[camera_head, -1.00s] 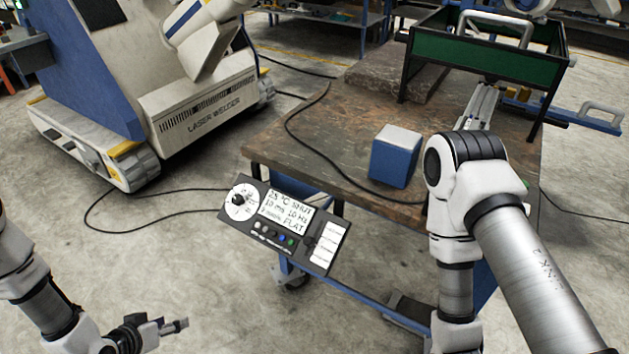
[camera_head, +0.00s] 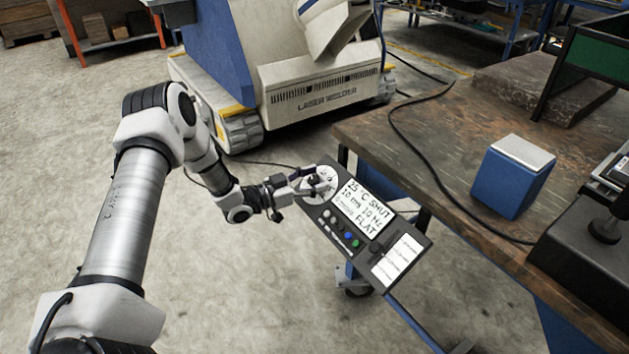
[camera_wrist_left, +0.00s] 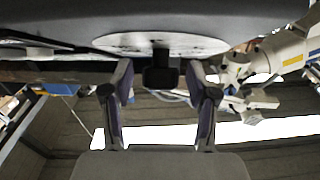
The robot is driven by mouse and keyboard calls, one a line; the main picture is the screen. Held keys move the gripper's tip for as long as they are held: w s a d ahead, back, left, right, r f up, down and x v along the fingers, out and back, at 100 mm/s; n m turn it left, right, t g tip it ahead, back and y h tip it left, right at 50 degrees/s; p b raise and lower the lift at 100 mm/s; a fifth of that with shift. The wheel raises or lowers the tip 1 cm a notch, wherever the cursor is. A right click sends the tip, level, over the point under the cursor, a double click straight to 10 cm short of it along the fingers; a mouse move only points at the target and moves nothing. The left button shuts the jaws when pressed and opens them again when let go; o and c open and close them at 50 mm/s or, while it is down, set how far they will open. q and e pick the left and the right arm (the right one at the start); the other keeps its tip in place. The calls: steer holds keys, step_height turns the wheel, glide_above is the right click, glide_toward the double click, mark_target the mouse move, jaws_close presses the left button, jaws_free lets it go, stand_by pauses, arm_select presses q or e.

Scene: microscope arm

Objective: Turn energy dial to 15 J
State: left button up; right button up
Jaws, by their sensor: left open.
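The control panel (camera_head: 366,228) is a dark tilted box at the table's front left corner. Its screen (camera_head: 361,206) reads 25 °C, SHUT, 10 ms, 10 Hz, FLAT, plus a small line I cannot read. The white round energy dial (camera_head: 318,194) is at the panel's upper left, partly hidden by my left gripper (camera_head: 314,180). In the left wrist view the dial's white face (camera_wrist_left: 125,43) is seen nearly edge-on, with its black knob (camera_wrist_left: 161,72) between the open fingers of my left gripper (camera_wrist_left: 161,80). I cannot tell whether the fingers touch the knob. My right gripper is out of view.
The wooden table (camera_head: 440,150) carries a blue box (camera_head: 510,180) and a black cable. A laser welder (camera_head: 320,90) stands behind the panel on the floor. Several coloured buttons (camera_head: 345,235) sit below the screen. The floor at left is free.

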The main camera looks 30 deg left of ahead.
arm_select(q)
jaws_close()
steer(key=shift+m, duration=0.3)
steer(key=m+g+h+p, duration=0.1)
steer(key=m+g+h, duration=0.2)
steer(key=m, duration=0.2)
steer(key=shift+g+h, duration=0.4)
steer(key=shift+s+f+m+g+h, duration=0.1)
steer(key=shift+m+g+h, duration=0.3)
steer(key=shift+m+g, duration=0.95)
steer(key=shift+m+g+h, duration=0.4)
steer(key=shift+m+g, duration=0.65)
steer(key=shift+m, duration=0.6)
